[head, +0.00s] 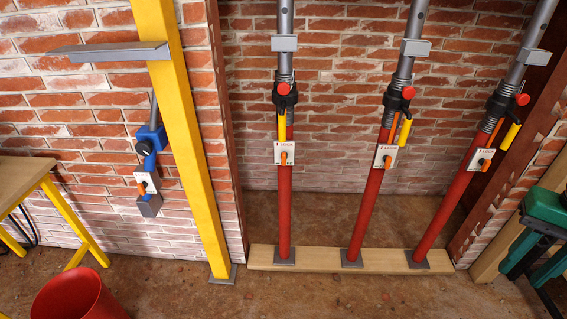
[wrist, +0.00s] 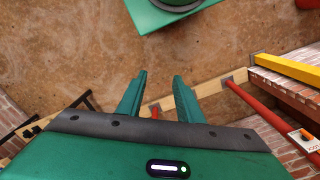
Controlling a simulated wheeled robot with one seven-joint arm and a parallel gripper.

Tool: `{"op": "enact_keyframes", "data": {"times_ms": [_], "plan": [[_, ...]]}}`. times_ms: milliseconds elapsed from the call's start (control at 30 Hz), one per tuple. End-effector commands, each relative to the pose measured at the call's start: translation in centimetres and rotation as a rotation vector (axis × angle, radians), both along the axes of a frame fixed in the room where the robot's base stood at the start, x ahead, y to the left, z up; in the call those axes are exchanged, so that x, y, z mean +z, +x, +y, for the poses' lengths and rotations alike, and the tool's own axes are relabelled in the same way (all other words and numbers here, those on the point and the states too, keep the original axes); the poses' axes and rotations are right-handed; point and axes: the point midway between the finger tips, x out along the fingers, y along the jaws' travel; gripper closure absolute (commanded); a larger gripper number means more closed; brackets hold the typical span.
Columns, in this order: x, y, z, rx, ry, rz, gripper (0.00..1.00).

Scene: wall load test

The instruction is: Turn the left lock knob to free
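The left red prop (head: 286,205) stands upright on a timber plank. Its white plate (head: 273,147), printed LOCK, carries the left lock knob (head: 284,158), an orange lever lying about vertical. A plate with an orange knob also shows at the right edge of the wrist view (wrist: 306,134). The middle prop's knob (head: 387,161) and the right prop's knob (head: 486,163) are similar, on leaning props. My teal gripper (wrist: 160,76) is open and empty, pointing down over the floor. In the head view my gripper (head: 530,278) is at the right edge, apart from all the knobs.
A yellow post (head: 188,130) with a grey shelf bracket stands left of the props. A blue jack (head: 150,140) with its own orange knob is on the wall beyond it. A red bucket (head: 80,298) and a workbench (head: 25,185) are at left. Floor before the plank (head: 315,258) is clear.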

Motion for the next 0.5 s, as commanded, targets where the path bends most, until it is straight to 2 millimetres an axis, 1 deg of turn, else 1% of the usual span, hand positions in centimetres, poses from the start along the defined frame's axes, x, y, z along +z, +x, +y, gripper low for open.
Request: {"op": "enact_keyframes", "data": {"times_ms": [33, 67, 167, 267, 500], "plan": [[0.3, -0.7, 0.0, 0.005, -0.001, -0.013, 0.67], [0.3, -0.6, -0.1, 0.012, -0.002, -0.012, 0.67], [-0.4, 0.8, -0.4, 0.061, -0.011, 0.002, 0.67], [-1.5, 3.0, -0.7, 0.142, -0.03, 0.023, 0.67], [-5.2, 8.8, -1.2, 0.375, -0.116, 0.083, 0.67]]}}
